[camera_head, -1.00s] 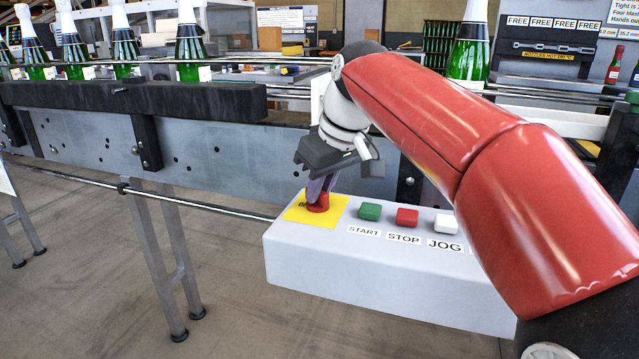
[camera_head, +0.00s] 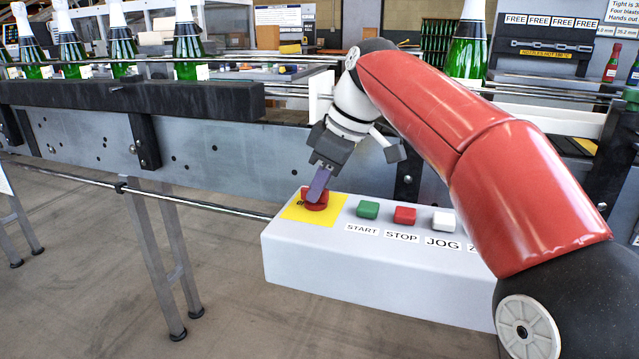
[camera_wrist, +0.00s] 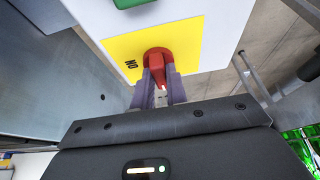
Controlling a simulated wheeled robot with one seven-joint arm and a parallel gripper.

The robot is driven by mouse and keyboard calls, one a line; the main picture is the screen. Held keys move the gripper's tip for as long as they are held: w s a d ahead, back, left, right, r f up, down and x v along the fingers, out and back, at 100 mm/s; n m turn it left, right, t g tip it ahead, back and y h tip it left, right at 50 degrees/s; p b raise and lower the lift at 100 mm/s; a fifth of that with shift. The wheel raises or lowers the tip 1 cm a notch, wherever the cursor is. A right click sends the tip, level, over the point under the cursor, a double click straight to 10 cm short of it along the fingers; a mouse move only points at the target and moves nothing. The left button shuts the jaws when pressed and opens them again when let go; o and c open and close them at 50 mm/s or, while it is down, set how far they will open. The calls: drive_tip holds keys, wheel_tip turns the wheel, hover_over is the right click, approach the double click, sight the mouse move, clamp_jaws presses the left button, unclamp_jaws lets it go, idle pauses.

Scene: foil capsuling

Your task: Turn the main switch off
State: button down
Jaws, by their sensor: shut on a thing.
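The main switch (camera_head: 315,200) is a red rotary knob on a yellow plate (camera_head: 335,209) at the left end of a light grey control box (camera_head: 390,278). My gripper (camera_head: 318,190) reaches down to it from above, its purple fingers on the knob. In the wrist view, the red switch (camera_wrist: 158,66) shows its handle between the two fingers of my gripper (camera_wrist: 158,88), which are shut on it. The word "ON" is readable beside the knob in the wrist view. The fingers hide part of the handle and of the plate lettering.
Green START (camera_head: 368,209), red STOP (camera_head: 404,215) and white JOG (camera_head: 443,221) buttons sit right of the switch. Behind runs a conveyor with a dark rail (camera_head: 130,98) and green bottles (camera_head: 188,45).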

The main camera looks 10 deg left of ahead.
drive_tip(key=c, duration=1.4)
unclamp_jaws()
drive_tip(key=v, duration=0.7)
drive_tip(key=shift+r, duration=0.4)
drive_tip(key=shift+d, duration=0.15)
